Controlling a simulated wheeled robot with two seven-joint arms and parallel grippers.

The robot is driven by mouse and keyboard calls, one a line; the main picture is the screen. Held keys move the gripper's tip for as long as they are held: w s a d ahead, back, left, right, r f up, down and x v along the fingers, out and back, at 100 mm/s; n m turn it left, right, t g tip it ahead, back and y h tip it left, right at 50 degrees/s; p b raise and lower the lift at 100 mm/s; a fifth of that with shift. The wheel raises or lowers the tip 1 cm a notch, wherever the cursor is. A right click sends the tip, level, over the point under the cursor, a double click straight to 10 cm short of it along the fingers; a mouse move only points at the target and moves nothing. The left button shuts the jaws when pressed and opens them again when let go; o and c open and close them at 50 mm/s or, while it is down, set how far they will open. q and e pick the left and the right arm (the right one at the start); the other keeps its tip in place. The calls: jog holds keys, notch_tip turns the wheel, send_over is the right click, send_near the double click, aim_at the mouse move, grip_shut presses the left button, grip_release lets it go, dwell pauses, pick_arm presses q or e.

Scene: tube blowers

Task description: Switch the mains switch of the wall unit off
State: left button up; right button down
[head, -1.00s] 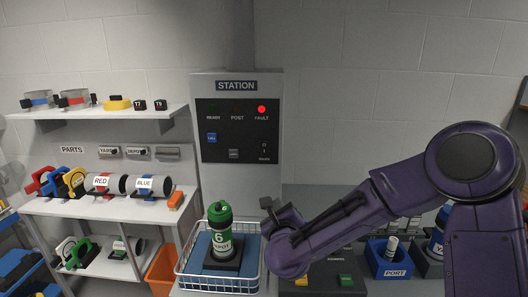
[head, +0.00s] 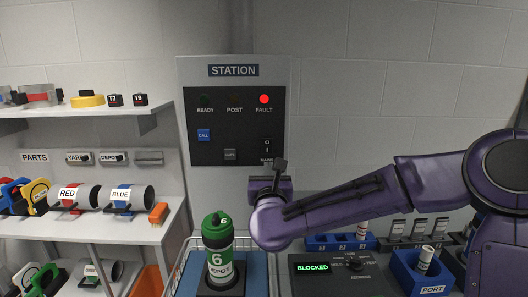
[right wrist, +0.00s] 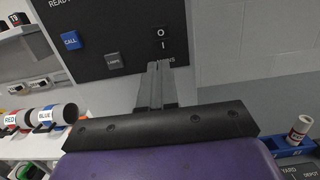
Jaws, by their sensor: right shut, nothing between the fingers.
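The wall unit (head: 232,72), labelled STATION, has a dark panel with a lit red FAULT lamp. Its mains switch (head: 267,147), marked O above I, sits at the panel's lower right, above the MAINS label; it also shows in the right wrist view (right wrist: 161,38). I cannot tell which way it is set. My right gripper (head: 280,164) is shut and empty, just below and slightly right of the switch. In the right wrist view its fingertips (right wrist: 159,66) reach the panel's lower edge, partly covering the MAINS label. Contact cannot be told. My left gripper is not in view.
A blue CALL button (head: 204,135) and a grey LAMPS button (head: 230,154) share the panel. A console (head: 313,268) reads BLOCKED. Shelves with parts stand left; the wall right of the unit is clear.

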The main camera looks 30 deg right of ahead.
aim_at(268, 142)
jog(key=p+x, duration=0.2)
jog(key=x, duration=0.2)
jog(key=p+x, duration=0.2)
jog(key=x, duration=0.2)
jog(key=p+x, duration=0.2)
jog(key=x, duration=0.3)
jog(key=shift+s+d+r+p, duration=0.15)
jog(key=shift+r+p, duration=0.15)
jog(key=shift+p, duration=0.1)
jog(key=shift+w+d+f, duration=0.15)
jog(key=shift+w+d, duration=0.05)
jog(key=shift+w, duration=0.25)
jog(key=shift+s, duration=0.1)
